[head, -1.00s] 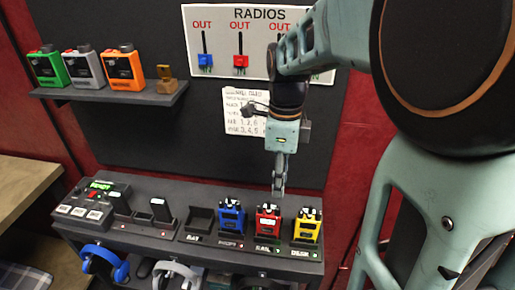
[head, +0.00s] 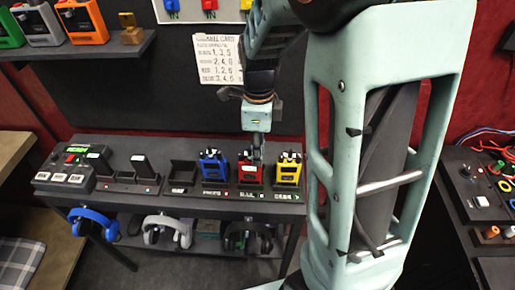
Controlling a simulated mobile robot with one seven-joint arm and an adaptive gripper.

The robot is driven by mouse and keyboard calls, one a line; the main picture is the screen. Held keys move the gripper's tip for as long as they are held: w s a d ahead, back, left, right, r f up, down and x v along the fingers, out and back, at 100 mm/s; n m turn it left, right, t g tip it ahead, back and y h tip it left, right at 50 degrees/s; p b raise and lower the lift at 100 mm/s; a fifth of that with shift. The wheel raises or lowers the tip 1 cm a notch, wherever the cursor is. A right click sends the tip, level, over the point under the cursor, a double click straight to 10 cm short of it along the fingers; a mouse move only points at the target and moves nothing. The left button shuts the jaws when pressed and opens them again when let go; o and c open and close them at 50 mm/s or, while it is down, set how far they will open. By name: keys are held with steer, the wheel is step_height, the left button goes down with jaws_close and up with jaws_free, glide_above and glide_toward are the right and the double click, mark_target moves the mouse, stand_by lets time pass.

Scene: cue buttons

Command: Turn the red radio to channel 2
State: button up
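The red radio (head: 249,173) stands upright in a charging slot on the dark shelf table (head: 128,187), between the blue radio (head: 214,167) on its left and the yellow radio (head: 289,170) on its right. My gripper (head: 256,156) points down at the top of the red radio and covers part of it. The fingers look close together, but I cannot tell whether they touch the radio or its knob. The channel setting is too small to read.
Orange (head: 81,20), grey (head: 38,24) and green radios stand on a wall shelf at upper left. Headsets, one blue (head: 93,222), hang below the table. A panel with cables (head: 488,180) is at right.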

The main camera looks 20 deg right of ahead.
jaws_close()
steer(key=shift+n, duration=1.6)
steer(key=shift+o, duration=1.8)
jaws_free()
steer(key=shift+r, duration=0.1)
step_height(320, 180, up, 12)
